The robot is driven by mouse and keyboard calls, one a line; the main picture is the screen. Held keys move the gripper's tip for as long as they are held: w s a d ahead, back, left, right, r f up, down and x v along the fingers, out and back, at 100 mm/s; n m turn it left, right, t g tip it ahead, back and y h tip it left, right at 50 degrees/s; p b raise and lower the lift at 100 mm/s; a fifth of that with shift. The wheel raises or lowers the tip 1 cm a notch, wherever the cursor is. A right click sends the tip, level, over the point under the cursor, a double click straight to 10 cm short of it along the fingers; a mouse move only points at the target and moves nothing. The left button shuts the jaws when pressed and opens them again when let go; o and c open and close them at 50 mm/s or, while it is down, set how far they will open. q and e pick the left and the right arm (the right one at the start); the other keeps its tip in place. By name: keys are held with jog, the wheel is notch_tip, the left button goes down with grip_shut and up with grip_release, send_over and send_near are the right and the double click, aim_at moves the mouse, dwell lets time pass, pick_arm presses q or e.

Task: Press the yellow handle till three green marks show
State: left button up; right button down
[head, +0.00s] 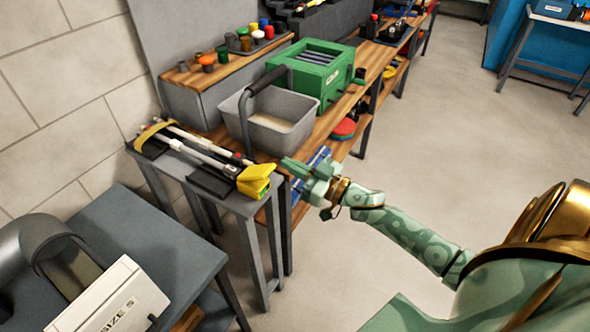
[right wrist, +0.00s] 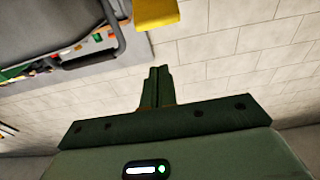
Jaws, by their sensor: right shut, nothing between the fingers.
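The yellow handle (head: 257,172) sits at the right end of a grey stand, at the end of a row of white and black rods (head: 200,152). Its lower side looks yellow-green, but I cannot make out separate green marks. My right gripper (head: 286,163) is shut and empty, just right of the handle and apparently apart from it. In the right wrist view the closed fingers (right wrist: 159,72) point toward a yellow piece (right wrist: 156,14) at the top edge, with a gap between. My left gripper is not in view.
A grey tub (head: 237,101) with a dark handle and a green box (head: 335,65) stand on the wooden bench behind. A dark table with a white box (head: 110,300) is at front left. The floor at right is open.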

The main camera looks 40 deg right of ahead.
aim_at(276, 167)
jog(key=x, duration=0.3)
jog(key=b+x, duration=0.1)
jog(key=x, duration=0.3)
jog(key=shift+w+a+f, duration=0.1)
jog(key=shift+f, duration=0.1)
jog(key=f, duration=0.1)
jog(key=s+f+b, duration=0.1)
jog(key=shift+s+d+f, duration=0.25)
jog(key=shift+s+d, duration=0.05)
jog(key=shift+d, duration=0.05)
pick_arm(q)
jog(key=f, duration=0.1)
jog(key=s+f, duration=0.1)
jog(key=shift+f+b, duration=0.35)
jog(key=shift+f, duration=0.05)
pick_arm(e)
jog(key=shift+s+d+f, duration=0.1)
jog(key=shift+s+f, duration=0.2)
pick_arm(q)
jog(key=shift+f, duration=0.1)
